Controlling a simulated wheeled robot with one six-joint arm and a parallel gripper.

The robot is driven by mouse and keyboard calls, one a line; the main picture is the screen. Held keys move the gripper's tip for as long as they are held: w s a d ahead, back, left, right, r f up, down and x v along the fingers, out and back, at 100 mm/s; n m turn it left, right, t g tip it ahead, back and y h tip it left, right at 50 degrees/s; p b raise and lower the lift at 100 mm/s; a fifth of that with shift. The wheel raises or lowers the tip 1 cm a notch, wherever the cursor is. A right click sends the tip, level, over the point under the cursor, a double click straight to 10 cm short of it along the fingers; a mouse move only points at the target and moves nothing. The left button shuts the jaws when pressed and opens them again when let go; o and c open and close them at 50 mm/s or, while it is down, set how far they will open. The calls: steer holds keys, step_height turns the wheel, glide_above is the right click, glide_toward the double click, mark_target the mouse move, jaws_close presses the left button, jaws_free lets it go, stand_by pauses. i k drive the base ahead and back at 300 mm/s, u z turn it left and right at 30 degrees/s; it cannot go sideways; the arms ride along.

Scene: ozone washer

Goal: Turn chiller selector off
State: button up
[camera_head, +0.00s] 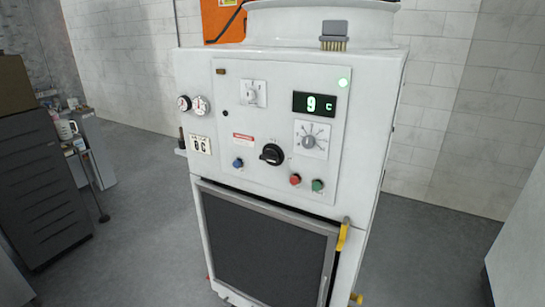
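The white machine (365,130) stands in the middle of the head view, with a control panel on its upper front. A large black rotary knob (271,154) sits at the lower middle of the panel. A smaller selector on a white plate (253,93) is at the upper left, and a grey dial on a white plate (309,140) is at the right. I cannot tell from labels which one is the chiller selector. The display (314,104) reads "9 C" and a green light (343,82) is lit. My gripper is not in view.
Blue (238,163), red (295,180) and green (318,185) buttons are near the black knob. Two gauges (200,105) are at left. A yellow handle (343,235) sticks out lower right. A dark drawer cabinet (40,190) stands at left.

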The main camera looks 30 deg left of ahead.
mark_target(271, 156)
steer(key=z, duration=0.8)
steer(key=k, duration=1.4)
steer(key=u, duration=1.4)
steer(key=i, duration=1.05)
